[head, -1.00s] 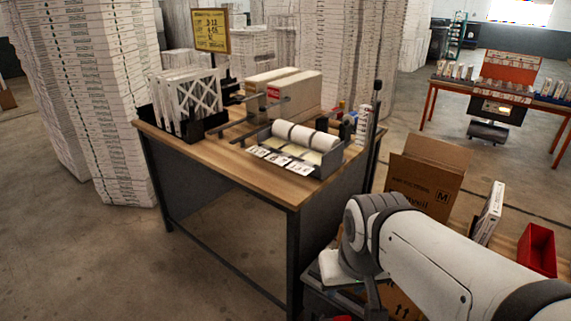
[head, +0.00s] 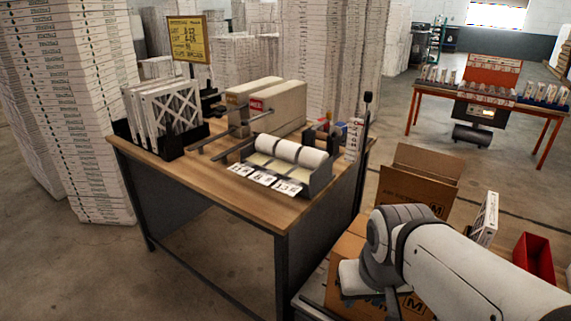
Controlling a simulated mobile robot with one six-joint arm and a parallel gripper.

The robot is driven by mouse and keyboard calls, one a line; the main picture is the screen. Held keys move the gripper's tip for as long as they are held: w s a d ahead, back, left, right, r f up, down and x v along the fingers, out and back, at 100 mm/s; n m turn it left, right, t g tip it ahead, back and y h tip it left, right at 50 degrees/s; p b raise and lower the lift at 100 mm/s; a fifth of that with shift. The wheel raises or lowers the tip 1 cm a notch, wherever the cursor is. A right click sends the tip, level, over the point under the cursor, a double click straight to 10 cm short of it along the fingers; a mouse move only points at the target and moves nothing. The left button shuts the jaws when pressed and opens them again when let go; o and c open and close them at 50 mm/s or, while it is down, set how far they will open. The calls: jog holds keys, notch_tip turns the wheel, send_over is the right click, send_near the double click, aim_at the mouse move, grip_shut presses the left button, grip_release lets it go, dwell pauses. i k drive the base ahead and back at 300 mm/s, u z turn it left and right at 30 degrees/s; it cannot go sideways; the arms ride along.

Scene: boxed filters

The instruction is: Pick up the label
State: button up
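A label dispenser (head: 318,178) with white rolls (head: 290,152) stands on the wooden-topped table (head: 215,190), near its right end. White printed labels hang at its front lip: one at the left (head: 240,169), one in the middle (head: 262,178), one at the right (head: 287,187). Their print is too small to read. My arm shows at the lower right, beyond the table's right edge and apart from the labels. My gripper's fingers are not visible.
Boxed filters in a dark rack (head: 168,118) stand on the table's left. A yellow sign (head: 187,38) rises behind them. Long cartons (head: 277,107) lie behind the dispenser. A dark post (head: 366,130) stands at the right corner. An open cardboard box (head: 415,188) is beyond. Bare wood lies in front.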

aim_at(291, 190)
jog(key=u, duration=0.1)
jog(key=i, duration=1.05)
jog(key=u, duration=0.55)
